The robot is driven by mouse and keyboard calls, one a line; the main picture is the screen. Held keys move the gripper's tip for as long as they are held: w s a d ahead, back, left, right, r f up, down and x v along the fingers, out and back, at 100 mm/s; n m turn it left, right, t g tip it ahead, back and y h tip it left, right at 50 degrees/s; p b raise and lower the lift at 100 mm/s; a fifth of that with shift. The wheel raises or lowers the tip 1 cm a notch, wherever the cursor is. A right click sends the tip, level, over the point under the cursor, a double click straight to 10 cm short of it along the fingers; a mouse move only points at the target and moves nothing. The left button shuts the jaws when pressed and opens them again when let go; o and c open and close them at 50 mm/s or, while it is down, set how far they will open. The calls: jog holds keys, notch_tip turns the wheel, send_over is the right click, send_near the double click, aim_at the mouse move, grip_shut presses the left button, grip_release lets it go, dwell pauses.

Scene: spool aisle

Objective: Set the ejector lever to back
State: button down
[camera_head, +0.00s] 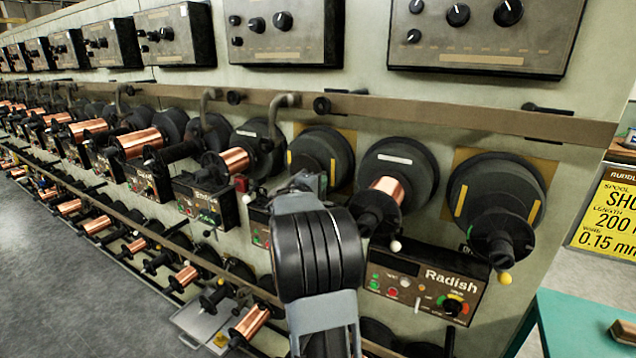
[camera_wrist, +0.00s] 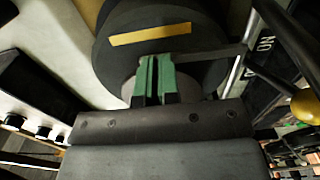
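I cannot tell which part is the ejector lever; no label for it can be read. A yellow ball knob on a dark rod (camera_wrist: 305,103) stands at the right edge of the wrist view. A yellow knob (camera_head: 504,279) and a white knob (camera_head: 396,246) show on the machine in the head view. My gripper (camera_wrist: 157,78) has its green fingers close together, with only a thin dark gap, in front of a dark round flange (camera_wrist: 188,22) with a yellow strip. A grey bar (camera_wrist: 215,54) runs right from behind the fingers. In the head view my arm hides most of the gripper.
The "Radish" control box (camera_head: 425,284) sits low on the machine wall. A long rail (camera_head: 440,112) runs above the spools. Copper spools (camera_head: 137,142) line the left. A teal table (camera_head: 580,322) and a yellow sign (camera_head: 610,212) stand right. Grey floor (camera_head: 60,270) is open at left.

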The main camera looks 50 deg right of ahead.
jog(key=shift+d+r, duration=0.2)
jog(key=shift+r, duration=0.2)
jog(key=shift+a+f, duration=0.1)
jog(key=shift+a, duration=0.05)
jog(key=b+v, duration=0.4)
jog(key=v, duration=0.4)
jog(key=shift+b, duration=0.35)
jog(key=shift+a, duration=0.1)
jog(key=s+a+f+y, duration=0.5)
jog(key=a, duration=0.6)
jog(key=s+a+f+m+y, duration=0.1)
jog(key=s+a+f+y, duration=0.3)
jog(key=a, duration=0.7)
jog(key=s+a+f+m+y, duration=0.1)
jog(key=s+a+f+y, duration=0.4)
jog(key=a+f+y, duration=0.3)
jog(key=a, duration=0.3)
jog(key=shift+s+a+g, duration=0.3)
jog(key=shift+s, duration=0.05)
jog(key=shift+f, duration=0.1)
